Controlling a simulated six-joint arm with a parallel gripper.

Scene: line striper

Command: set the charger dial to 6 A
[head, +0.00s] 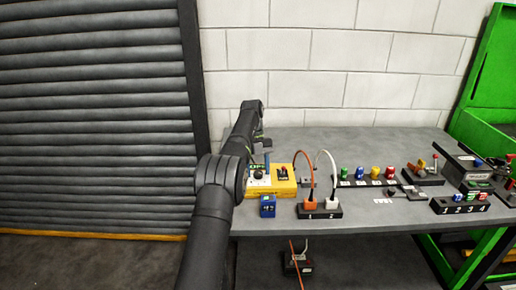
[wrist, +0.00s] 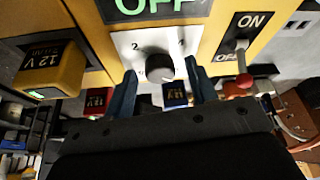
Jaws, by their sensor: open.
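The yellow charger (head: 287,187) stands on the left part of the bench. In the wrist view its body (wrist: 95,35) carries a green display reading OFF (wrist: 155,8). Below the display is a white dial plate (wrist: 130,42) with a black dial knob (wrist: 159,68). A 2 shows at its upper left; the other marks are partly hidden or too blurred to read, and so is the knob's pointer. My gripper (wrist: 160,76) is open, its blue fingers on either side of the knob. I cannot tell whether they touch it.
Right of the dial is an ON/OFF switch (wrist: 242,50) with a red-tipped lever, close to my right finger. A yellow 12 V block (wrist: 55,72) is at left. A blue block (head: 267,206) and a black socket block (head: 320,211) with cables stand in front of the charger.

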